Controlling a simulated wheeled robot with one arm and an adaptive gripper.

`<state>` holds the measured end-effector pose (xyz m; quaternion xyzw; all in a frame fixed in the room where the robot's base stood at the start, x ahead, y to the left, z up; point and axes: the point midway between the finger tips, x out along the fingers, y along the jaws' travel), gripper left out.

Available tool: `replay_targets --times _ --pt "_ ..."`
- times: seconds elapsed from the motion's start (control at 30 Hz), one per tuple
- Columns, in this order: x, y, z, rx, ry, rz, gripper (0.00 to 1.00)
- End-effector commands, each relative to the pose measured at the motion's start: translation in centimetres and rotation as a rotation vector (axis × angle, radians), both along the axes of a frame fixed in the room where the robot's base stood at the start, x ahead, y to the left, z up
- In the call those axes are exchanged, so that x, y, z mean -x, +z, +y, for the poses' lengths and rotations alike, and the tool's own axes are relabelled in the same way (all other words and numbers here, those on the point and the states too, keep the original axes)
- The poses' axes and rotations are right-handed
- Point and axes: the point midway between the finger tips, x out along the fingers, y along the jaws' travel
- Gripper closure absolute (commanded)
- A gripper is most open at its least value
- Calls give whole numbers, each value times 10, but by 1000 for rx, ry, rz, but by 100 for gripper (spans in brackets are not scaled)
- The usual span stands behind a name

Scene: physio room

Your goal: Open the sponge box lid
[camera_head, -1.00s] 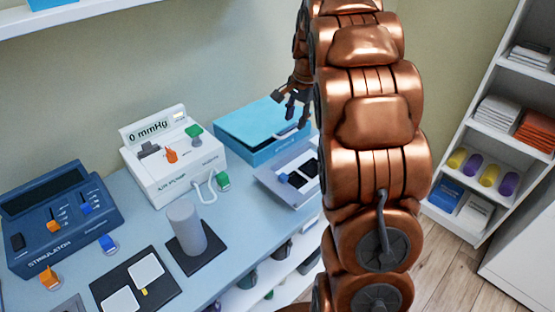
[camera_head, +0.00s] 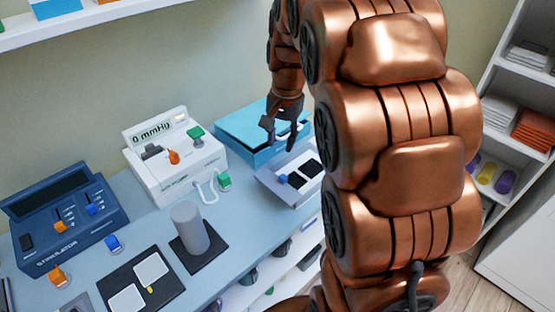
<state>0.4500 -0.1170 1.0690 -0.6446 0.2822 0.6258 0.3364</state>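The sponge box is most likely the light-blue box (camera_head: 240,136) at the back right of the bench, behind a grey tray. Its lid looks closed. My gripper (camera_head: 283,146) points down in front of the box's right part, near its front edge, and covers some of it. Its fingers are spread apart with nothing seen between them. I cannot tell whether a finger touches the box. My copper arm hides the box's right end.
A white pump unit (camera_head: 172,163) stands left of the box. The grey tray (camera_head: 272,185) holds black pads and a blue piece. A grey cylinder (camera_head: 188,228) and a blue stimulator (camera_head: 66,225) are further left. Shelves with towels (camera_head: 535,129) stand at the right.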

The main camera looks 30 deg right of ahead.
Motion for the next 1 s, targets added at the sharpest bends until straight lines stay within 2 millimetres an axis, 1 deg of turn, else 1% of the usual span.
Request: replay_targets --times 0.03,0.3,0.6,0.8,1.0 --pt "7 3 6 0 22 6 64" --pt "40 11 32 4 143 30 64" --pt "73 16 54 7 259 52 64" --pt "83 15 59 7 294 61 64" --pt "84 15 60 8 299 62 64"
